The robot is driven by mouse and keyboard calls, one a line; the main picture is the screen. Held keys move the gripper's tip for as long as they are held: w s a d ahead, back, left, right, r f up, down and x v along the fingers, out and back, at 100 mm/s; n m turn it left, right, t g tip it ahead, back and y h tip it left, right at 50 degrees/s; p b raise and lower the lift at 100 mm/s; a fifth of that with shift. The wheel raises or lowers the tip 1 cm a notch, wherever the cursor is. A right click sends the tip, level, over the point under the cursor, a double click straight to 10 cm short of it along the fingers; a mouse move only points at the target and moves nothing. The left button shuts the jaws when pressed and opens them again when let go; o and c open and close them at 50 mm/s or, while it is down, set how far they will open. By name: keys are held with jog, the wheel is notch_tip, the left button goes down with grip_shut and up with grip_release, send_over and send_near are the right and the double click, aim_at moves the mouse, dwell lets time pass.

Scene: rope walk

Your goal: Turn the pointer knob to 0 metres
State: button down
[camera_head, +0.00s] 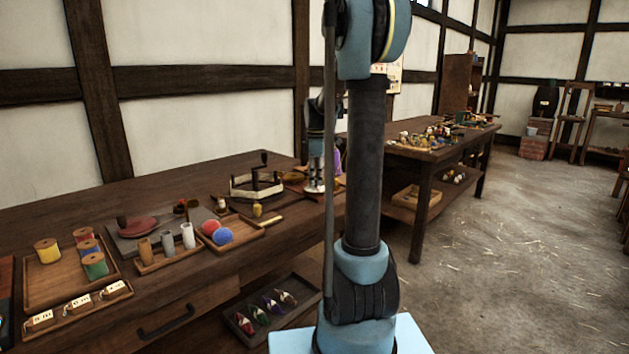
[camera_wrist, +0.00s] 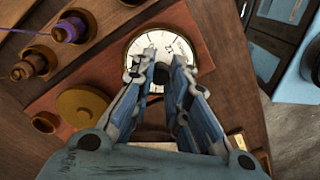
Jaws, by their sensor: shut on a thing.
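A round white dial (camera_wrist: 177,45) with dark marks and a brass rim lies on a reddish-brown board in the wrist view. My gripper (camera_wrist: 149,76) points down at the dial, its fingertips close together over the middle. It is shut on the pointer knob, which the fingers almost wholly hide. I cannot read which mark the pointer faces. In the head view my gripper (camera_head: 315,184) is low over the workbench, partly behind my own arm; the dial is not clear there.
A brass disc (camera_wrist: 82,108) sits beside the dial. A purple-wound spool (camera_wrist: 70,28) and wooden pegs stand to the left. In the head view, a tray of thread spools (camera_head: 72,285) and coloured balls (camera_head: 221,235) lie on the bench. Open floor (camera_head: 520,240) is to the right.

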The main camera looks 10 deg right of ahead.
aim_at(316, 180)
jog(key=shift+s, duration=0.1)
jog(key=c, duration=1.5)
grip_release()
notch_tip(316, 180, up, 12)
jog(key=shift+f, duration=0.1)
jog(key=s+f+m, duration=0.5)
jog(key=s+f, duration=0.2)
jog(key=s, duration=0.4)
jog(key=s+f+m+t, duration=0.1)
jog(key=s+f+m, duration=0.4)
jog(key=s+f, duration=0.3)
jog(key=s+f+m+t, duration=0.1)
jog(key=s+f+m, duration=0.5)
jog(key=s, duration=1)
notch_tip(316, 180, down, 2)
jog(key=shift+a, duration=0.1)
